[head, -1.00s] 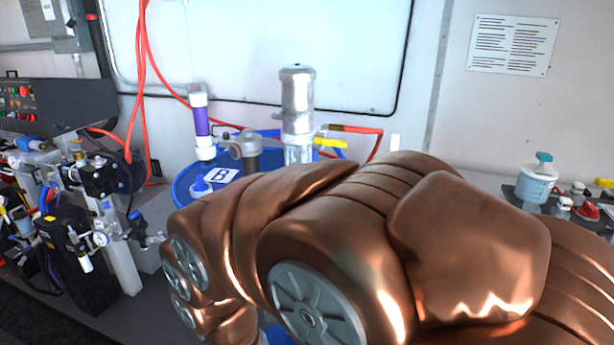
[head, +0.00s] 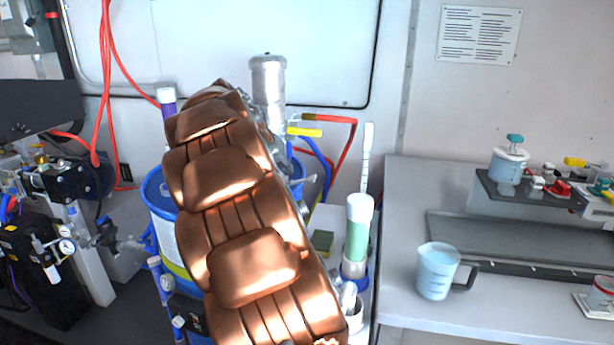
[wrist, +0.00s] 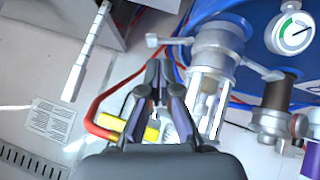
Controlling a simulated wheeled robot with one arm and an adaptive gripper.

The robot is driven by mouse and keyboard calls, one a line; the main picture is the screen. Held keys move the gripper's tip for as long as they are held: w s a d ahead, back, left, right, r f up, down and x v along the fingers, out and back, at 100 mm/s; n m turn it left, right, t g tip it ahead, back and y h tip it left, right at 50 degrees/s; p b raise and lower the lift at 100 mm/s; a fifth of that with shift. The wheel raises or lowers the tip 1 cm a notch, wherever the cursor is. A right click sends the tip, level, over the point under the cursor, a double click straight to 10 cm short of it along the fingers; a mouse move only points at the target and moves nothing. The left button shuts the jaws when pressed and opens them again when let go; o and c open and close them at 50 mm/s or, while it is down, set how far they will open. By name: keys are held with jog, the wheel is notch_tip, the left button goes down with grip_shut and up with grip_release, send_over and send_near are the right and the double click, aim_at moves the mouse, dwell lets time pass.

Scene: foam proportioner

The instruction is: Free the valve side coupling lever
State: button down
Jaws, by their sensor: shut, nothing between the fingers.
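In the wrist view, a metal coupling (wrist: 215,45) sits on a clear-walled tube (wrist: 203,100) above the blue drum (wrist: 240,12). One lever arm (wrist: 168,40) sticks out to its left and another (wrist: 262,68) to its right; I cannot tell which is the valve side one. My gripper (wrist: 160,68) is shut and empty, its tips just below the left lever arm, with a small gap seeming to show.
A red hose (wrist: 98,112) bends close to my fingers in the wrist view. A round gauge (wrist: 293,33) is at upper right. In the head view, a green-filled tube (head: 358,228) stands right of my arm, and a jug (head: 437,271) is on the bench (head: 400,215).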

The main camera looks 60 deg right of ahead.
aim_at(312, 177)
jog(key=shift+m+h, duration=0.3)
jog(key=x, duration=0.4)
jog(key=d+r+p+x, duration=0.1)
jog(key=x, duration=0.3)
jog(key=d+r+p+x, duration=0.1)
jog(key=x, duration=0.3)
jog(key=shift+w+d, duration=0.15)
jog(key=shift+w, duration=0.1)
jog(key=shift+f, duration=0.1)
jog(key=f+b, duration=0.1)
jog(key=b, duration=0.1)
jog(key=shift+s+t+b, duration=0.2)
jog(key=shift+t+b, duration=0.15)
jog(key=shift+t, duration=0.05)
jog(key=shift+s+d+f+m+t+b, duration=0.2)
jog(key=shift+m+t+b, duration=0.2)
jog(key=shift+b, duration=0.45)
jog(key=shift+y, duration=0.4)
jog(key=shift+r, duration=0.25)
jog(key=shift+a+r, duration=0.1)
jog(key=shift+r, duration=0.5)
